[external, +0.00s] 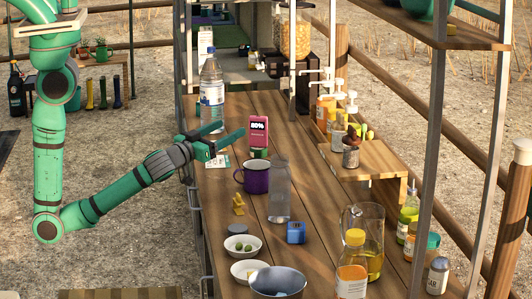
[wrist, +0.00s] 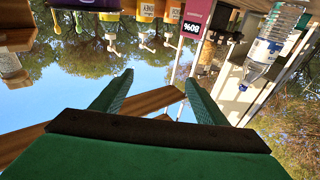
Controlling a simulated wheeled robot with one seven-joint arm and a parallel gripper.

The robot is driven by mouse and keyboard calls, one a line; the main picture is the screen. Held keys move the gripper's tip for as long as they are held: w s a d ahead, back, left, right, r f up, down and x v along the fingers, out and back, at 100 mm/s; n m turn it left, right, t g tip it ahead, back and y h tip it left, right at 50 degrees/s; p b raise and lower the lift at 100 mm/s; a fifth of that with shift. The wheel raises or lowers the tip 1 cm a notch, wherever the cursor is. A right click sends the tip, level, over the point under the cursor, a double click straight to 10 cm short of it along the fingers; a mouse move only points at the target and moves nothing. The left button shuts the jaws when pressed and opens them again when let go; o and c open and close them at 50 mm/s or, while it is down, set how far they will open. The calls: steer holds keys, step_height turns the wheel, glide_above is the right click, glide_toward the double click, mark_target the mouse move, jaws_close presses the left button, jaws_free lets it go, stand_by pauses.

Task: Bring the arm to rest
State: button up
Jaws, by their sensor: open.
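My green arm hangs at the left of the external view, and its forearm reaches right to the near-left edge of the wooden counter (external: 228,215). My gripper (external: 229,142) is over that edge, between the water bottle and the purple mug. In the wrist view my gripper (wrist: 159,79) has its two green fingers spread apart with nothing between them. That view is upside down, with sky and trees behind the fingers.
Near my gripper stand a water bottle (external: 211,92), a pink 80% sign (external: 257,131), a purple mug (external: 255,177) and a clear bottle (external: 280,192). Bowls (external: 278,283) and a jug (external: 362,240) stand nearer the camera. Open ground lies left of the counter.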

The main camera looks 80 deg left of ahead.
steer(key=s+d+f+m+h, duration=0.1)
steer(key=s+d+f+h, duration=0.1)
steer(key=s+d+f+m+t+h, duration=0.1)
steer(key=s+d+f+m+h, duration=0.1)
steer(key=d+f, duration=0.1)
steer(key=s+d+f+m+h, duration=0.2)
steer(key=shift+s+d+f+t, duration=0.25)
steer(key=shift+s+f+t, duration=0.05)
steer(key=s+d+f+h, duration=0.2)
steer(key=s, duration=0.6)
steer(key=s+d+f+m+g+h, duration=0.1)
steer(key=s+d+f+h, duration=0.1)
steer(key=s, duration=0.5)
steer(key=s+d+f+m+h, duration=0.1)
steer(key=s+d+f, duration=0.1)
steer(key=s, duration=0.6)
steer(key=shift+s+d+g+h, duration=0.35)
steer(key=shift+d+g+h, duration=0.05)
steer(key=shift+d, duration=0.2)
